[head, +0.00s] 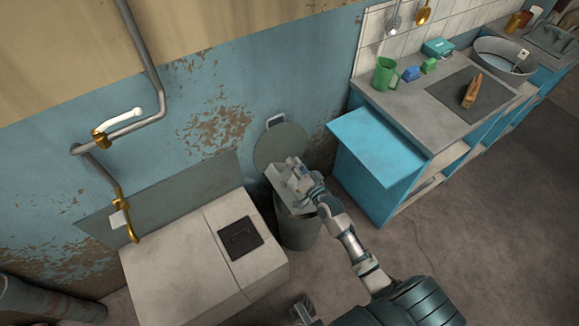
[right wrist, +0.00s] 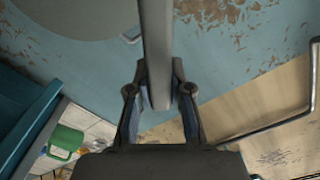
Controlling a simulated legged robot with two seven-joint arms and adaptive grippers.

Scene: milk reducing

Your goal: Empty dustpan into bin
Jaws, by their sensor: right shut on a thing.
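My right gripper (head: 304,177) is shut on the handle of a light grey dustpan (head: 281,188) and holds it over the mouth of the bin (head: 299,234). In the right wrist view the grey handle (right wrist: 157,50) runs between the two fingers (right wrist: 160,95). The dustpan looks tilted, and its contents cannot be made out. The bin is a dark grey-green bucket with its round lid (head: 281,142) raised against the wall. The dustpan and my gripper hide most of its opening. A small grey part at the bottom edge may be my left gripper (head: 303,309); its jaws are unclear.
A pale box-like unit (head: 175,268) stands left of the bin. A blue cabinet with an open door (head: 380,146) and a counter stand to the right. The counter holds a green mug (head: 385,74) and a brown object (head: 472,91). Floor at lower right is clear.

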